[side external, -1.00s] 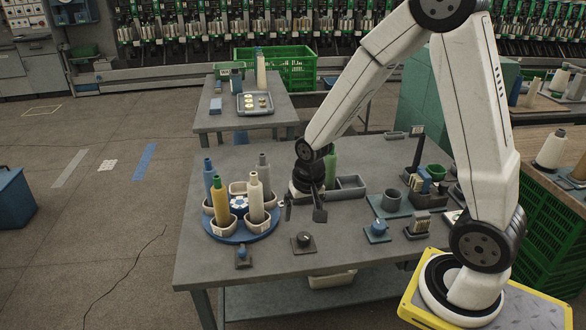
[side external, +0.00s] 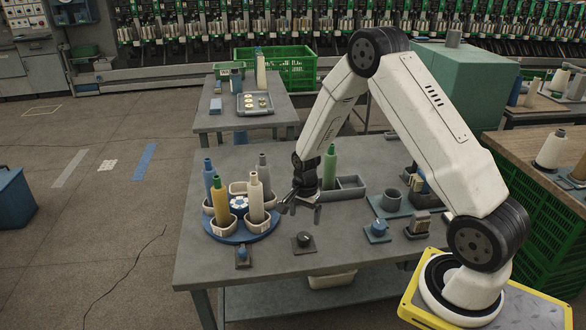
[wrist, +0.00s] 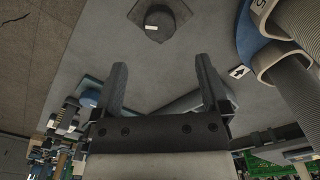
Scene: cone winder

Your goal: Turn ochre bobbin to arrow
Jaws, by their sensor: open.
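The ochre bobbin (side external: 221,204) stands upright in a cup at the front left of the blue round turntable (side external: 229,235). Cream, blue and grey bobbins stand in the other cups. A small black-on-white arrow plate (wrist: 240,71) lies on the bench beside the turntable edge in the wrist view; my gripper seems to cover it in the side view. My gripper (side external: 300,208) is open and empty, low over the bench just right of the turntable. In the wrist view my gripper (wrist: 160,65) has its jaws apart over bare bench, and the ochre bobbin cannot be made out.
A dark knob (side external: 304,239) and blue knobs (side external: 243,252) (side external: 377,228) sit along the front. A green bobbin (side external: 330,167) stands behind my gripper, near a grey divided tray (side external: 350,184). Bare bench lies around my gripper.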

